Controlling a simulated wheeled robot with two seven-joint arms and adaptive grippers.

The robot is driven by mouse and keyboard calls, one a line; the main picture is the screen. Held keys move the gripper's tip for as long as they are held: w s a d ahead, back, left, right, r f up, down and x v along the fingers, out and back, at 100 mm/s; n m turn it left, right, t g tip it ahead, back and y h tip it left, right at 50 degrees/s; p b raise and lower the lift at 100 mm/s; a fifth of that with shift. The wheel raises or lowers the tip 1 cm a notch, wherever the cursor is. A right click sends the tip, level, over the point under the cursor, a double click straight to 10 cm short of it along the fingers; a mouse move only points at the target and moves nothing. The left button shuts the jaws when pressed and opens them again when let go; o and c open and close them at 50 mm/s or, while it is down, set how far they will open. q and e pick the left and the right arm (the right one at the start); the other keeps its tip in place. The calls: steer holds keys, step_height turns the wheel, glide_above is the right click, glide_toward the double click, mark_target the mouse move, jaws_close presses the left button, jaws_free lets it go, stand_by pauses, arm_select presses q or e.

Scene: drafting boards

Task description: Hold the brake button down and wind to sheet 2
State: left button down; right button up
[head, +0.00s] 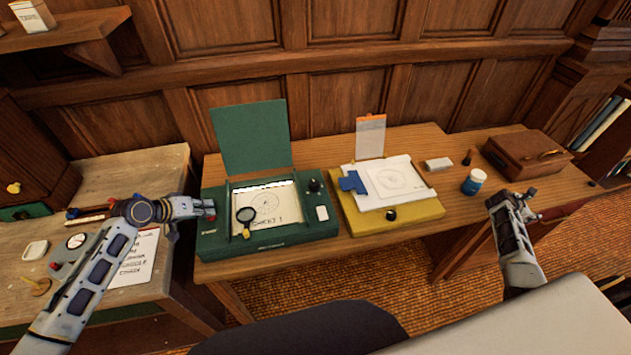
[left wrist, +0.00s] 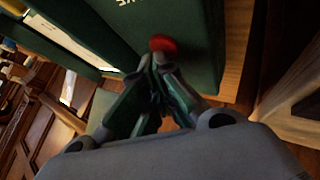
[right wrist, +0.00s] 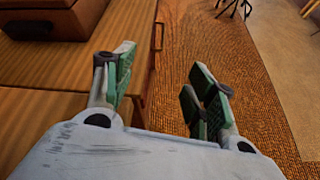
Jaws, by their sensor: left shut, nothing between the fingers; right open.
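The green drafting box (head: 265,246) stands on the table with its lid raised. Its window shows a sheet reading "SHEET 1" (head: 268,205), with a magnifier (head: 246,218) over part of it. A dark knob (head: 314,186) is on the box's right side. My left gripper (head: 211,207) is shut and empty at the box's left side. The red button (left wrist: 163,43) is right at its fingertips in the left wrist view; I cannot tell whether it is pressed. My right gripper (head: 528,203) is open and empty, right of the boards and apart from the knob; its fingers (right wrist: 160,90) show in the right wrist view.
A yellow board (head: 405,221) with a drawing, blue piece and small dark knob stands right of the green box. A blue jar (head: 473,182), white block (head: 438,164) and brown case (head: 527,157) lie further right. A side table (head: 100,177) at left holds a written paper and small items.

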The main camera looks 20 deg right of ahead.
steer(key=w+a+r+n+t, duration=0.2)
steer(key=w+a+r+t, duration=0.3)
steer(key=w, duration=0.4)
steer(key=w+a+r+n+t, duration=0.25)
steer(key=w+r, duration=0.35)
steer(key=w, duration=0.3)
steer(key=w+a+r+n+t, duration=0.2)
steer(key=w+a+r+t, duration=0.15)
steer(key=w+r, duration=0.35)
steer(key=w+a+r+n+t+y, duration=0.45)
steer(key=w+a, duration=0.35)
steer(key=a, duration=0.3)
steer(key=w+a+r+n+t+y, duration=0.4)
steer(key=w+a+r+n+y, duration=0.3)
steer(key=a, duration=0.5)
steer(key=a+n+g+y, duration=0.7)
steer(key=a+n+y, duration=0.35)
steer(key=a, duration=1.65)
steer(key=s+a+f+n+g, duration=0.4)
steer(key=s+a+f+g, duration=0.15)
steer(key=a, duration=0.25)
steer(key=s+f+n+g+h, duration=0.1)
steer(key=s+f+g+h, duration=0.4)
steer(key=s, duration=0.4)
steer(key=shift+s+h, duration=0.15)
steer(key=shift+h, duration=0.15)
